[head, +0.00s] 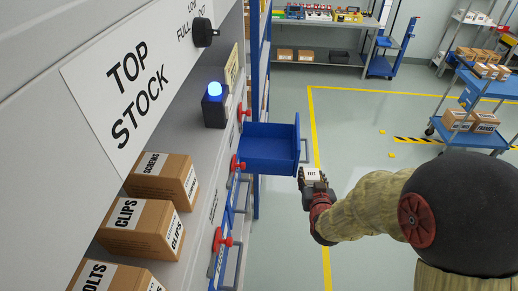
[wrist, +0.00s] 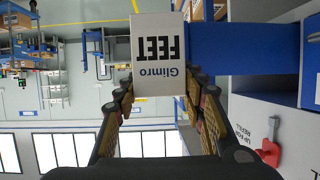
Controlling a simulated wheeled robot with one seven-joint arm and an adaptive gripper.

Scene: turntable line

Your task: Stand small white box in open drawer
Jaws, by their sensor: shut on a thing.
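The small white box (head: 313,175) is held in my gripper (head: 316,180), just right of the open drawer in the head view. In the wrist view the box (wrist: 158,60) shows the words "Glimro FEET" upside down, and my gripper's fingers (wrist: 160,105) close on it from both sides. The blue open drawer (head: 268,165) sticks out from the grey cabinet, with a handle on its front. The drawer also shows in the wrist view (wrist: 255,50), beside the box. The box is outside the drawer, near its handle. The part of the drawer floor nearest its front is hidden.
Cardboard boxes labelled SCREWS (head: 163,178), CLIPS (head: 143,222) and BOLTS stand on the cabinet's ledge at left. A blue-lit beacon (head: 214,104) and several red knobs (head: 222,240) are on the cabinet. Open floor (head: 350,130) lies to the right, with a loaded blue cart (head: 470,140) beyond.

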